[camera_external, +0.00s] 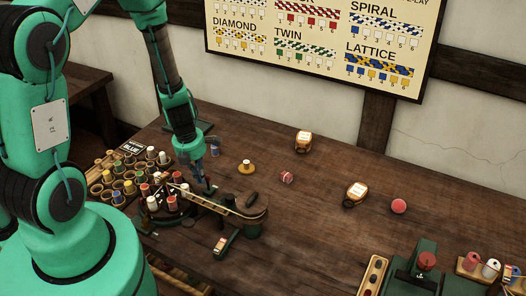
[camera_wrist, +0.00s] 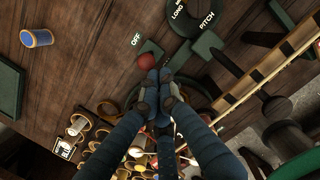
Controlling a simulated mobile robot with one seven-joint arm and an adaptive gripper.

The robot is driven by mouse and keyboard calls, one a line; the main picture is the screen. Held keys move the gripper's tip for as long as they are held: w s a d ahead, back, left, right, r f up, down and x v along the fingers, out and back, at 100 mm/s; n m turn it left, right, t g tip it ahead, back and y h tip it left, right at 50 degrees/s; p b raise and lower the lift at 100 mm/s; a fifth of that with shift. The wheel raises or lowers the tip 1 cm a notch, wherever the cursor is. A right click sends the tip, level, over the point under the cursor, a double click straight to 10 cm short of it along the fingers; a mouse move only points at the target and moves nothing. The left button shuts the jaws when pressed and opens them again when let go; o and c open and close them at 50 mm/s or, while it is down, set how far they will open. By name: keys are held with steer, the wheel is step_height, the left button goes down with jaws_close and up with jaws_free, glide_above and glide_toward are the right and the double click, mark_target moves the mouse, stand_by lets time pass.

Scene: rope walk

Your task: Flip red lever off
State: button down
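The red lever's round knob (camera_wrist: 145,61) shows in the upper middle of the wrist view, just below the white word OFF (camera_wrist: 136,40). A dark green plate lies around it. My gripper (camera_wrist: 160,78) is right beside the knob, with its fingertips together and nothing seen between them. I cannot tell whether the tips touch the knob; the lever's shaft is mostly hidden. In the external view my gripper (camera_external: 208,190) points down over the green rope machine (camera_external: 245,229), and I cannot make out the lever there.
A wooden rail (camera_wrist: 262,80) and green parts marked PITCH lie right of the fingers. Racks of thread spools (camera_external: 120,180) stand left of the machine. A blue spool (camera_wrist: 36,38) lies apart. The table's middle right holds a few small items, with bare wood between them.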

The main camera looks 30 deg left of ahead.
steer(key=shift+w+r+p, duration=0.15)
steer(key=shift+w+p, duration=0.15)
steer(key=shift+p, duration=0.2)
steer(key=shift+w+r+p, duration=0.2)
steer(key=shift+w+p, duration=0.5)
steer(key=shift+p, duration=0.3)
steer(key=shift+w+p, duration=0.65)
steer(key=shift+f, duration=0.1)
steer(key=shift+r, duration=0.2)
step_height(320, 180, up, 9)
steer(key=w+p, duration=0.3)
steer(key=p, duration=0.3)
steer(key=shift+a+p, duration=0.2)
steer(key=shift+p, duration=0.1)
steer(key=shift+s, duration=0.1)
steer(key=shift+r, duration=0.15)
